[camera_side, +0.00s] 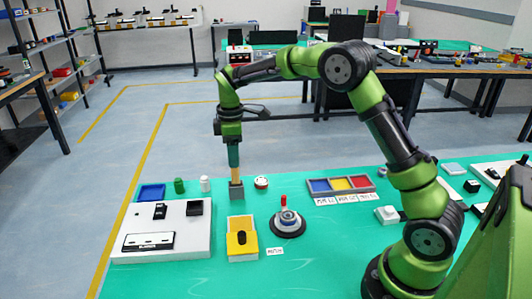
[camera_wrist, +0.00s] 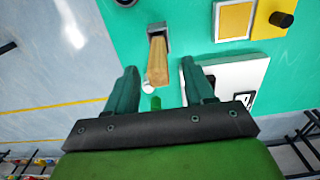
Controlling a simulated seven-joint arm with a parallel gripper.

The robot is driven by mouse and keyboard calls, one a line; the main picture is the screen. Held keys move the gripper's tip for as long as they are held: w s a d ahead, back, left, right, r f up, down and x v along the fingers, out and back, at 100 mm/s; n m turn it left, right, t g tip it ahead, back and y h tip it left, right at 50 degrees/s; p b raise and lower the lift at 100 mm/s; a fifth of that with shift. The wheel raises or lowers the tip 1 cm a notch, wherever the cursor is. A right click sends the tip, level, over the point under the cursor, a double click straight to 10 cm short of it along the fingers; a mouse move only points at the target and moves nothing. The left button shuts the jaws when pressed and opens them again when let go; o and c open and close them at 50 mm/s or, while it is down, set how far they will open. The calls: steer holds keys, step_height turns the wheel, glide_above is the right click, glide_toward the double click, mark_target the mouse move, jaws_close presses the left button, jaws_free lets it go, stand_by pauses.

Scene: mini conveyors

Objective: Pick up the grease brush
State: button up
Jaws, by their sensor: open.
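The grease brush shows as a wooden handle (camera_side: 235,175) standing upright in a small grey holder (camera_side: 237,193) on the green table; its bristles are hidden. In the wrist view the handle (camera_wrist: 158,58) rises from the grey holder (camera_wrist: 154,29) towards me. My gripper (camera_side: 233,160) points down directly above the brush. In the wrist view its two teal fingers (camera_wrist: 159,70) are apart, with the handle's top end between or just beyond their tips. I cannot tell whether they touch it.
A white panel (camera_side: 190,237) with black parts and a yellow box (camera_side: 242,222) stand in front of the holder. A round dark base with a red-topped post (camera_side: 288,222) is to the right. Green (camera_side: 179,186) and white (camera_side: 205,184) cylinders and a blue tray (camera_side: 151,192) stand left.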

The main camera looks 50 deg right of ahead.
mark_target(236, 182)
step_height(236, 182, down, 3)
steer(key=shift+f, duration=0.2)
steer(key=shift+c, duration=0.3)
jaws_close()
steer(key=shift+r, duration=0.15)
